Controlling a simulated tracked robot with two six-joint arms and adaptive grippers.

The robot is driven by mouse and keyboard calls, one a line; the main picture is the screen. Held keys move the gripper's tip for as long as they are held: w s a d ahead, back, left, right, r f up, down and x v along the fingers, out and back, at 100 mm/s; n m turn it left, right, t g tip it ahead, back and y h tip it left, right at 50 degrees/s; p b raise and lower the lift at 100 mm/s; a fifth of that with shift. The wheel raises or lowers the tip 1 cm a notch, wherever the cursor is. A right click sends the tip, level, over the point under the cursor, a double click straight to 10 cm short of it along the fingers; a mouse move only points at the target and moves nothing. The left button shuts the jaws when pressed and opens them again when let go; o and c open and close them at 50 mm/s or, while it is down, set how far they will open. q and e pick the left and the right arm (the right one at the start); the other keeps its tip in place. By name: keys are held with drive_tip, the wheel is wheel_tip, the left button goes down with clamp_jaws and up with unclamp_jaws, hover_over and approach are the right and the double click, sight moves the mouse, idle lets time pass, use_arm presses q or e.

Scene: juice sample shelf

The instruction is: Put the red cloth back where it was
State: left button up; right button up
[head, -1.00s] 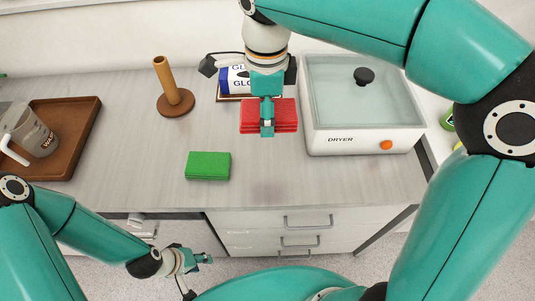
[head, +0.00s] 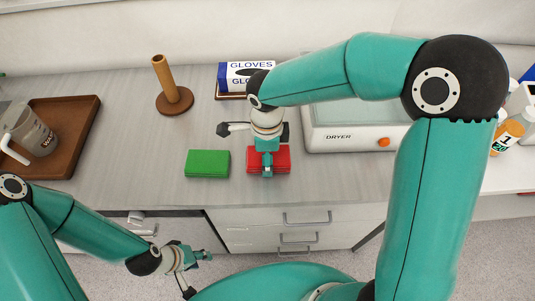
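The red cloth (head: 283,158) is a folded stack beside the green cloth (head: 208,163), with a small gap between them. It is at or just above the counter; I cannot tell whether it touches. My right gripper (head: 267,170) comes down over the red cloth from behind and is shut on it, hiding its middle. The green cloth lies flat on the counter to the left. My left gripper (head: 200,257) is in front of the counter, low down, empty and seemingly open, away from both cloths.
A glove box (head: 247,70) stands at the back, with a wooden post on a round base (head: 174,101) left of it. The dryer (head: 345,139) is at the right, partly behind my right arm. A brown tray (head: 80,120) with a jug (head: 30,132) is at the left.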

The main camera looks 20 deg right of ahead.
drive_tip(key=shift+f, duration=0.2)
drive_tip(key=o, duration=1.2)
drive_tip(key=shift+r, duration=0.1)
wheel_tip(320, 180, up, 12)
drive_tip(key=shift+b, duration=0.3)
